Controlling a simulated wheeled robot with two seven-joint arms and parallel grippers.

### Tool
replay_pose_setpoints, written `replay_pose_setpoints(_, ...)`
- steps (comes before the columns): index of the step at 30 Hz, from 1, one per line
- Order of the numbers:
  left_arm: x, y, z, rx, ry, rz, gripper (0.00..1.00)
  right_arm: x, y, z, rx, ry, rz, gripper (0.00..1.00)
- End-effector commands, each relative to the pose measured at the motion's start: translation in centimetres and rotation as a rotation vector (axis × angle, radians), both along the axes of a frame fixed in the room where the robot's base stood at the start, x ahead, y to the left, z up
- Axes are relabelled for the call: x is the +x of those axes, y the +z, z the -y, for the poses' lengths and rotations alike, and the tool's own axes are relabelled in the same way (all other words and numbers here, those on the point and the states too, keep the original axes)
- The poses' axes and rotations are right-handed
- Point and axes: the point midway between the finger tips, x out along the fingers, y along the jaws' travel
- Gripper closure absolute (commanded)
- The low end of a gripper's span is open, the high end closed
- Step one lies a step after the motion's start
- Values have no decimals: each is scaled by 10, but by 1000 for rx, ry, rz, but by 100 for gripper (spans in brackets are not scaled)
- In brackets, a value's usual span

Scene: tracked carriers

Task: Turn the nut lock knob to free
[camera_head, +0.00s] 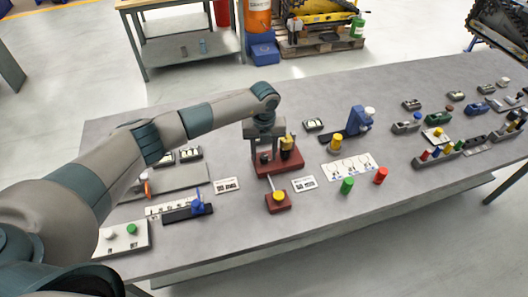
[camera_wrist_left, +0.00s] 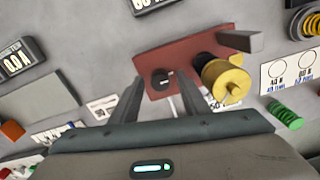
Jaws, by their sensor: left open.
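A dark red block (camera_head: 291,167) stands mid-table under my left gripper (camera_head: 266,150). In the left wrist view the red block (camera_wrist_left: 190,45) carries a small round black knob (camera_wrist_left: 162,79) with a pale mark, which looks like the nut lock knob. Beside it is a brass-yellow ribbed cylinder (camera_wrist_left: 222,80), with a grey block at the block's end. The left gripper's fingers (camera_wrist_left: 160,80) are open and point down, with the knob showing between their tips. I cannot tell how far above the knob the tips are. My right gripper is not in view.
In front is a small red base with a yellow knob and lever (camera_head: 278,197). White cards (camera_head: 304,184) lie beside it. A blue device (camera_head: 360,120) is behind. The front table edge is mostly clear.

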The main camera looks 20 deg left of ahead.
Motion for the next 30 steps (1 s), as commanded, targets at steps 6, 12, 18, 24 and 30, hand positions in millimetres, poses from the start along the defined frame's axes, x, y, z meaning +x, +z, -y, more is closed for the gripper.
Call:
replay_pose_setpoints(6, 0, 0, 0, 0, 0, 0, 87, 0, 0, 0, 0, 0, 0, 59)
replay_pose_setpoints(12, 0, 0, 0, 0, -1, 0, 99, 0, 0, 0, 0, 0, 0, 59)
replay_pose_setpoints(18, 0, -1, 0, -1, -22, 0, 99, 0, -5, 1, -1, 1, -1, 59)
replay_pose_setpoints(24, 1, -2, 0, 0, -93, 3, 99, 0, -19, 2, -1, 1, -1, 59)
replay_pose_setpoints(30, 1, -4, 0, 1, -221, 3, 99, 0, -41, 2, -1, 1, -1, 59)
